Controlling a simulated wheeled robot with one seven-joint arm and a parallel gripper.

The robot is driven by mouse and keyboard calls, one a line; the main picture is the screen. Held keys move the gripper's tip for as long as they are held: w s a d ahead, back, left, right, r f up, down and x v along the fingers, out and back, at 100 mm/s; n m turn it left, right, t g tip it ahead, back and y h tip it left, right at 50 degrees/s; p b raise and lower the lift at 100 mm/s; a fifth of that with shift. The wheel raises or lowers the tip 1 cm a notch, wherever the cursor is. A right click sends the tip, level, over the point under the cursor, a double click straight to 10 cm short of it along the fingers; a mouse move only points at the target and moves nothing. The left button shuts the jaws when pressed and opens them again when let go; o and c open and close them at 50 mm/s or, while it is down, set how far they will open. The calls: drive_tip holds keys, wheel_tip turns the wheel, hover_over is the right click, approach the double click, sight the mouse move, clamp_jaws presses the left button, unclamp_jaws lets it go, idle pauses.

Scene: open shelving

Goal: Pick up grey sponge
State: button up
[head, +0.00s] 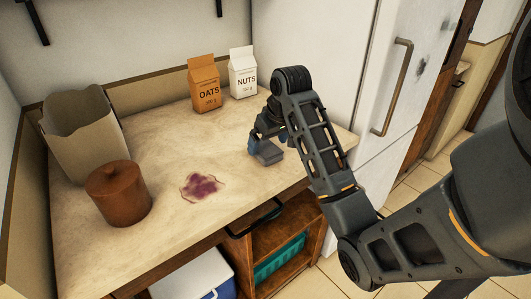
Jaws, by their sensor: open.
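The grey sponge (267,153) is a small grey block on the counter, right of the purple stain (201,187). My gripper (267,138) is directly over and just behind it in the head view, reaching down from my arm. Its jaws are open, with bluish fingertips showing to either side near the sponge's far end. I cannot tell whether the fingers touch the sponge. My gripper hides part of the sponge's far end.
An orange oats carton (205,85) and a white nuts carton (242,73) stand at the back. A paper bag (85,140) and a brown lidded pot (118,193) stand at the left. A white fridge (345,60) borders the counter (150,245) on the right.

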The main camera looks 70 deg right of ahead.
sight(266, 149)
drive_tip(key=shift+x, duration=1.45)
drive_tip(key=shift+f, duration=0.1)
drive_tip(key=shift+c, duration=0.4)
drive_tip(key=c, duration=1)
wheel_tip(266, 149, up, 5)
drive_tip(key=shift+d+f, duration=0.1)
drive_tip(key=shift+d, duration=0.1)
drive_tip(key=s+d+r, duration=0.2)
drive_tip(key=s+d+r+p, duration=0.1)
drive_tip(key=s+d+r, duration=0.1)
drive_tip(key=s+d, duration=0.1)
drive_tip(key=s+d+r, duration=0.2)
drive_tip(key=s+d, duration=0.1)
drive_tip(key=shift+d+r+p, duration=0.1)
drive_tip(key=shift+r+p, duration=0.15)
drive_tip(key=shift+p, duration=0.1)
